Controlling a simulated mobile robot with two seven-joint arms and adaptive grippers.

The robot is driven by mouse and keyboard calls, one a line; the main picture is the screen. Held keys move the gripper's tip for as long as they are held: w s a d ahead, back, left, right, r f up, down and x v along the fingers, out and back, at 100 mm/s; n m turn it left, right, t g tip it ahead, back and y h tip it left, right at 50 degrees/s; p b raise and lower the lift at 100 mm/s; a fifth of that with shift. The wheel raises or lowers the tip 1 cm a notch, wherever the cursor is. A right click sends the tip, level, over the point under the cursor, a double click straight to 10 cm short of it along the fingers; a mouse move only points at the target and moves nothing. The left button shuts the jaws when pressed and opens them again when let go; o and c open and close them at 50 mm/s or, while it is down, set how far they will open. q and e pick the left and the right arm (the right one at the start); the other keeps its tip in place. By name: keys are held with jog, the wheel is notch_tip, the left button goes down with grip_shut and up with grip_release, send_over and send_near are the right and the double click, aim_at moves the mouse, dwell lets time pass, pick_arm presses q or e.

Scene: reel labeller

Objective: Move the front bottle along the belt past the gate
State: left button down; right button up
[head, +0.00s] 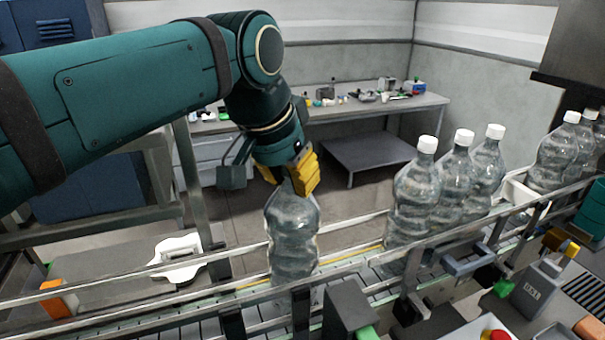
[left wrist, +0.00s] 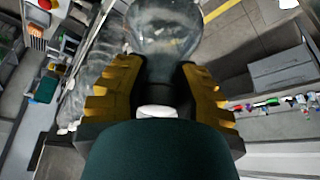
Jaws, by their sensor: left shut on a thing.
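The front bottle (head: 292,238) is clear plastic and stands upright on the conveyor belt (head: 215,328), between the guide rails. My left gripper (head: 300,178) comes down from above and is shut on its neck and cap. In the left wrist view the yellow fingers (left wrist: 155,95) lie on both sides of the white cap (left wrist: 157,111), with the clear bottle body (left wrist: 165,30) beyond. Several more clear bottles with white caps (head: 415,195) stand on the belt to the right, apart from the held one. I cannot tell which part is the gate. My right gripper is not in view.
Metal guide rails (head: 352,262) run along the belt. A white bracket (head: 177,257) sits beside the rail at left, and a dark block (head: 347,308) stands at the front. A workbench (head: 375,106) with small items is behind. The belt left of the held bottle is clear.

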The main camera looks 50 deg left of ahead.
aim_at(273, 200)
pick_arm(q)
jog(key=shift+s+a+r, duration=0.1)
jog(key=shift+s+a, duration=0.25)
jog(key=shift+s, duration=0.45)
jog(key=shift+s+a, duration=0.3)
jog(key=shift+s, duration=0.5)
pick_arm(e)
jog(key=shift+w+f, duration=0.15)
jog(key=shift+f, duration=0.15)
pick_arm(q)
jog(key=shift+f+b, duration=0.2)
jog(key=shift+b, duration=0.15)
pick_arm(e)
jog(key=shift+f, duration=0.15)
pick_arm(q)
jog(key=shift+f+b, duration=0.3)
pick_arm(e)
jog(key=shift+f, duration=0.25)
pick_arm(q)
jog(key=c, duration=0.7)
grip_release()
jog(key=shift+c, duration=0.2)
jog(key=shift+s, duration=0.1)
